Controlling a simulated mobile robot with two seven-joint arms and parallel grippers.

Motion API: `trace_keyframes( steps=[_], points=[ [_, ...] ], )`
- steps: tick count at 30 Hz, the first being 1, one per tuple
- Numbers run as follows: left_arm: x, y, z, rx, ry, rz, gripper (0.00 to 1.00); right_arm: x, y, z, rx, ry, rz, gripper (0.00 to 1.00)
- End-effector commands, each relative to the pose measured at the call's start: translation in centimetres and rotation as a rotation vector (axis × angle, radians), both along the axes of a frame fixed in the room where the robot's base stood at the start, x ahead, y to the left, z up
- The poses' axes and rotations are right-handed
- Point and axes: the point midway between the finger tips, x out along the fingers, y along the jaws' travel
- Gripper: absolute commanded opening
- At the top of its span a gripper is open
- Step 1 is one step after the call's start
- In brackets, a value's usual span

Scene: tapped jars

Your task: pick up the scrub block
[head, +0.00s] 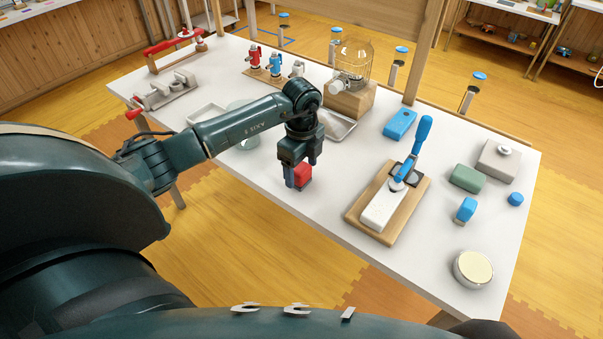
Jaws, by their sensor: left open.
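A green rounded block (467,178), which looks most like the scrub block, lies on the right part of the white table. My left gripper (297,178) points down over the middle of the table, well to the left of the green block. It is open. A red block-like piece (303,174) shows right at its fingertips; I cannot tell whether it is part of the gripper or a separate thing between the fingers. My right gripper is not in view.
A blue-handled press on a wooden board (388,208) stands between my left gripper and the green block. Near the block are a grey box (498,160), a blue cap (515,199), a small blue piece (465,210) and a round tin (473,269). A blue block (400,125) lies farther back.

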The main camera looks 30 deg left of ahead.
Motion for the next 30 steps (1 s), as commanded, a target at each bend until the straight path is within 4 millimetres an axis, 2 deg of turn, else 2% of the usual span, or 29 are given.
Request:
trace_keyframes(
  steps=[5,13,30],
  points=[
    [0.0,0.0,-2.0,-0.001,0.001,0.000,0.71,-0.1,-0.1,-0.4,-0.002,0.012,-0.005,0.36],
    [0.0,0.0,-2.3,0.000,-0.001,-0.001,0.71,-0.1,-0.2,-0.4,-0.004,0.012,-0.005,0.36],
    [0.0,0.0,-2.3,0.000,0.000,0.000,0.24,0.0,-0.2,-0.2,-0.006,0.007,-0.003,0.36]
  ],
)
